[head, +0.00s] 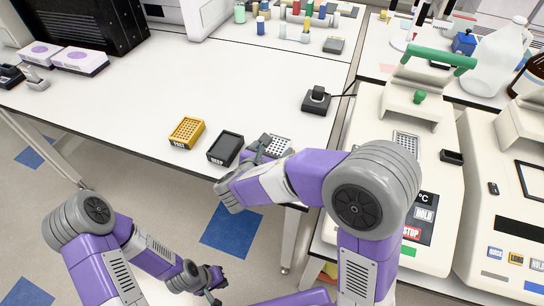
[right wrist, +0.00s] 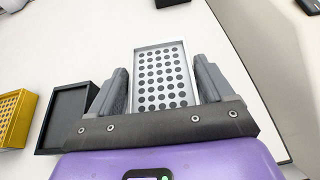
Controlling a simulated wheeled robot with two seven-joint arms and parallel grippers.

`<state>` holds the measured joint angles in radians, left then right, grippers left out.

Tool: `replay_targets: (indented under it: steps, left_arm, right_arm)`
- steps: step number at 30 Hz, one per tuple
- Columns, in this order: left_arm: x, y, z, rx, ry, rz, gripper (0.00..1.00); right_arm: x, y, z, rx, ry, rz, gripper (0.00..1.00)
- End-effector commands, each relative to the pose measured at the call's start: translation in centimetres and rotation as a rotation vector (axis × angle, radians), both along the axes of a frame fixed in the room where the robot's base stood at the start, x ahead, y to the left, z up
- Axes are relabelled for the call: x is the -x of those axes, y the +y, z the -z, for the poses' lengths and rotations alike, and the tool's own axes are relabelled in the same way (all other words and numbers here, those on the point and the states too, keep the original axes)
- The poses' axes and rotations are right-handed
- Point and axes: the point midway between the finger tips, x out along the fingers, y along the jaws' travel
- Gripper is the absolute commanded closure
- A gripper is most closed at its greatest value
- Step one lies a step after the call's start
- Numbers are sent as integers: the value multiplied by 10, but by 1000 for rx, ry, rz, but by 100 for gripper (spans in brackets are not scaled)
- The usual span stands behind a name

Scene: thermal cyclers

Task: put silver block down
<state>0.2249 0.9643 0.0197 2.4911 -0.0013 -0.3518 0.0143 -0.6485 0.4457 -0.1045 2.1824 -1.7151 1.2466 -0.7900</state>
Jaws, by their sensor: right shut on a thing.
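The silver block (head: 281,144), a light plate with rows of dark holes, is beside the black block at the front edge of the white table. In the right wrist view the silver block (right wrist: 161,80) sits between the two fingers of my right gripper (right wrist: 161,92). My right gripper (head: 264,146) is shut on it. I cannot tell whether its underside touches the table. My arm and fingers hide part of it in the head view. My left gripper (head: 214,287) hangs low over the floor, away from the table; its jaw opening is unclear.
The black block (head: 225,148) is just left of the silver block, with the yellow block (head: 187,132) further left. A small black device (head: 316,100) stands behind to the right. The thermal cycler (head: 393,117) with a green handle stands at right. The table's middle is clear.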

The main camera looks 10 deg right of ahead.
Motion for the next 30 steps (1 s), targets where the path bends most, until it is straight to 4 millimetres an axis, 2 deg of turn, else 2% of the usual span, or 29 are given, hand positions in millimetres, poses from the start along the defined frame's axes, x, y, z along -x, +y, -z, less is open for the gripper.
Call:
replay_targets:
  steps: [1,4,16,17,18,20,30]
  left_arm:
    - [0,0,6,0,0,0,100]
    - [0,0,9,0,0,0,100]
    - [0,0,11,0,-1,0,100]
    - [0,0,10,0,-1,0,100]
    - [0,0,10,0,-1,0,100]
    - [0,0,10,0,-1,0,100]
    - [0,0,6,0,-1,0,100]
  right_arm:
    - [0,0,10,3,-2,0,74]
    - [-1,0,18,2,-3,-1,74]
    - [-1,0,22,0,-5,0,74]
    - [0,0,23,0,-1,0,16]
    - [0,0,22,0,-1,0,10]
    - [0,0,22,0,-1,0,1]
    - [2,2,17,-1,-2,-1,0]
